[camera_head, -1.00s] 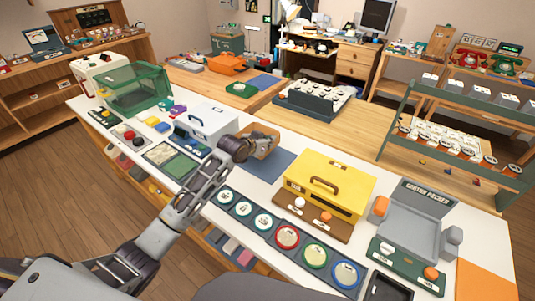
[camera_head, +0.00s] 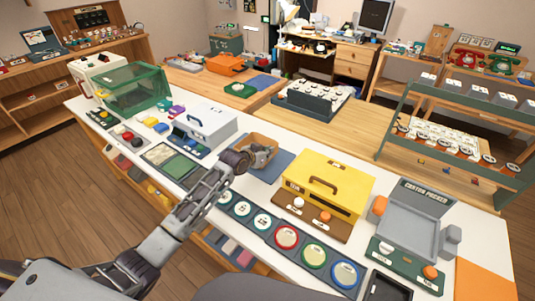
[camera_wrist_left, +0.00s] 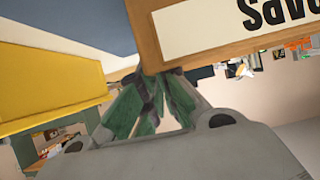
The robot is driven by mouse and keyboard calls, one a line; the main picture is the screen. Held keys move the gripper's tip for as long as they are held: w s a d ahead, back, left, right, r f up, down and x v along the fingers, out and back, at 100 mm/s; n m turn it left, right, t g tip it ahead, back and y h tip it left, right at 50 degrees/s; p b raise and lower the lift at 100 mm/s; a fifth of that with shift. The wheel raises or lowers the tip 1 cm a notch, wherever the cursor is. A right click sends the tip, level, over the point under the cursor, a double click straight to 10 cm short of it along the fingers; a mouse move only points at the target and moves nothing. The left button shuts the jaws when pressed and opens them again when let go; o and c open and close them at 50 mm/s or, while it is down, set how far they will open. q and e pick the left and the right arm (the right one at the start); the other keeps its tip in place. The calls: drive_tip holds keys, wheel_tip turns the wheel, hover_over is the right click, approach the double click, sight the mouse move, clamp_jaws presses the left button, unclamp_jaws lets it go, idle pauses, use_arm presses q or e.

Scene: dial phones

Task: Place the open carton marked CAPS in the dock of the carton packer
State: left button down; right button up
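The open brown carton (camera_head: 264,139) is over the blue mat, left of the yellow machine. In the left wrist view its white label (camera_wrist_left: 230,25) is cut off and upside down; the letters fit CAPS. My left gripper (camera_head: 264,157) is at the carton in the head view and partly covers it. In the wrist view its green-padded fingers (camera_wrist_left: 157,78) come together at the carton's edge and seem shut on its wall. The tips are partly hidden. The carton packer (camera_head: 424,196) stands at right; its grey dock (camera_head: 408,228) looks empty. My right gripper is not in view.
The yellow machine (camera_head: 328,185) stands between carton and packer. A white box (camera_head: 207,122) is left of the carton. Round coloured pads (camera_head: 286,237) line the front edge. A green rack (camera_head: 455,100) rises behind the packer. An orange mat (camera_head: 485,282) lies at right.

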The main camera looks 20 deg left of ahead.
use_arm(q)
drive_tip(key=c, duration=1.9)
unclamp_jaws()
drive_tip(key=shift+f, duration=0.2)
drive_tip(key=shift+o, duration=1.3)
drive_tip(key=shift+r, duration=0.15)
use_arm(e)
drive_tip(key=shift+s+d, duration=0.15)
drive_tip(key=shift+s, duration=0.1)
use_arm(q)
drive_tip(key=shift+s, duration=0.1)
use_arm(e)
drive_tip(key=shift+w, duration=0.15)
